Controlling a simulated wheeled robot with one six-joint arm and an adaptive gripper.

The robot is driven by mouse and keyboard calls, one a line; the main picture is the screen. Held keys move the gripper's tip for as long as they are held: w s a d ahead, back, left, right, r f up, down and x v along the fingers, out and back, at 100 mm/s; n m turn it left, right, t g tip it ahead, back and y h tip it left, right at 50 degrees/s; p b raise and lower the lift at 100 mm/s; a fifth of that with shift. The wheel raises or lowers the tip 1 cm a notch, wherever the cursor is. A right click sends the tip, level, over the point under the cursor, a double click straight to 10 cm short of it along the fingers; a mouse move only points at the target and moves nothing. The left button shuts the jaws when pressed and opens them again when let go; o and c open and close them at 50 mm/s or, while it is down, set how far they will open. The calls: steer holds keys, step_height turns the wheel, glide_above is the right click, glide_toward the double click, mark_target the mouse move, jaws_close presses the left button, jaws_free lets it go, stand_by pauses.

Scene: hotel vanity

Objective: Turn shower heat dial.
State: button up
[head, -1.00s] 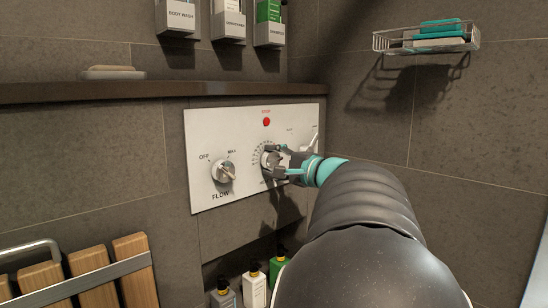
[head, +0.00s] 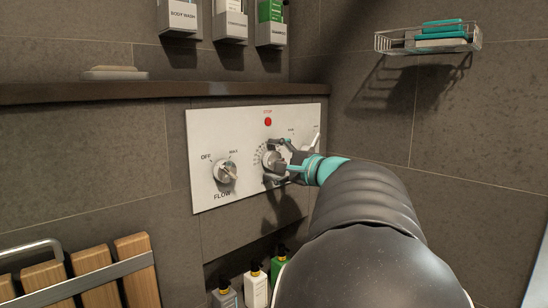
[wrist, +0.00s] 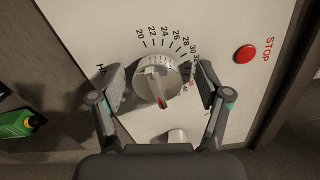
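The heat dial (wrist: 152,74) is a round silver knob with a raised bar grip, on a white panel (wrist: 80,22). Its scale runs from 20 up past 30, with a red mark near the lower end of the bar. My gripper (wrist: 159,86) is open, one finger on each side of the dial. A gap shows at the left finger; the right finger is close to the dial's edge, and contact there cannot be told. In the head view the heat dial (head: 270,159) is partly hidden behind my gripper (head: 279,162).
The flow dial (head: 225,172) is left of the heat dial. A red STOP button (head: 268,122) sits above it. A ledge (head: 160,91) runs above the panel. Bottles (head: 256,287) stand in a recess below. A wire basket (head: 426,41) hangs at upper right.

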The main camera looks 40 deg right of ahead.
steer(key=shift+s+d, duration=0.15)
steer(key=shift+s, duration=0.1)
steer(key=s, duration=1.1)
steer(key=shift+s+d, duration=0.25)
steer(key=shift+d, duration=0.1)
steer(key=w+m+p, duration=0.1)
steer(key=w+m, duration=0.3)
steer(key=w+m+p, duration=0.2)
steer(key=w+m, duration=0.2)
steer(key=m, duration=0.1)
steer(key=w+m+p, duration=0.1)
steer(key=w+m, duration=0.3)
steer(key=m, duration=0.1)
steer(key=shift+a+f+p, duration=0.1)
steer(key=shift+a+p, duration=0.15)
steer(key=shift+p, duration=0.1)
stand_by(0.4)
